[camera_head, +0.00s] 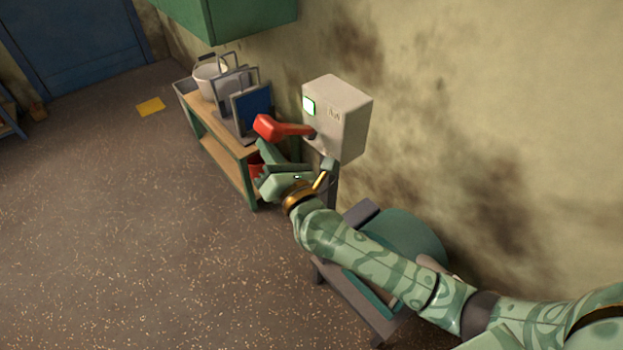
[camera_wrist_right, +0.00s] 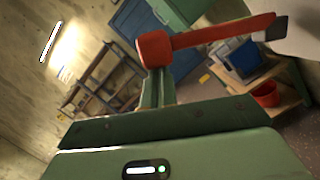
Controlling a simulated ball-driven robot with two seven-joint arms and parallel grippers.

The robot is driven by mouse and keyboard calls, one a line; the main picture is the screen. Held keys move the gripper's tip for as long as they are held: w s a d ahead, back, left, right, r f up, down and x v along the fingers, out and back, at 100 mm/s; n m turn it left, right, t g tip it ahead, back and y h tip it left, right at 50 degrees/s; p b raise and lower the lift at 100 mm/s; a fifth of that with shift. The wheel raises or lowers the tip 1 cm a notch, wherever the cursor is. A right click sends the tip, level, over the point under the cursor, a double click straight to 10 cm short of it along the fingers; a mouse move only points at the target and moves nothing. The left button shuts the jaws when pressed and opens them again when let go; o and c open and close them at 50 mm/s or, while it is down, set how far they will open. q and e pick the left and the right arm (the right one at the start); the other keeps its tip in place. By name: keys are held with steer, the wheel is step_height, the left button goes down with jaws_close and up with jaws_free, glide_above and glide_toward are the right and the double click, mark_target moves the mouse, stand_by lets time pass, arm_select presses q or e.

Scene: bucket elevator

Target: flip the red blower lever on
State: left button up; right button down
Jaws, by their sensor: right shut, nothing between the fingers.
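The red blower lever (camera_head: 283,128) sticks out to the left from a pale grey switch box (camera_head: 345,118) on a post against the wall. The box has a lit green-white panel on its left side. In the right wrist view the lever (camera_wrist_right: 215,35) crosses the top, its thick red end just beyond the fingers. My right gripper (camera_head: 264,150) is shut and empty, right below the lever's end. It overlaps the lever's end in the right wrist view (camera_wrist_right: 158,85); I cannot tell whether they touch. My left gripper is not in view.
A wooden bench (camera_head: 225,150) behind holds a bucket (camera_head: 209,80) and a blue panel in a grey rack. A red bucket (camera_wrist_right: 266,94) sits on its lower shelf. A green-grey machine (camera_head: 405,245) stands below my right arm. A green cabinet (camera_head: 230,18) hangs above.

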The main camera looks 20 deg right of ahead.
steer(key=shift+r, duration=0.2)
stand_by(0.3)
step_height(320, 180, down, 5)
steer(key=s+a+b, duration=0.1)
steer(key=a+b, duration=0.1)
steer(key=b, duration=0.2)
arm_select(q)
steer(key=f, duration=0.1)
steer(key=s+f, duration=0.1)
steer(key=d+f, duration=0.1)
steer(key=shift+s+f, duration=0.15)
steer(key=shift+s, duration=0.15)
arm_select(e)
steer(key=r+v, duration=0.2)
steer(key=v, duration=0.7)
steer(key=shift+s+d+f, duration=0.25)
steer(key=shift+s+f, duration=0.1)
steer(key=shift+f, duration=0.15)
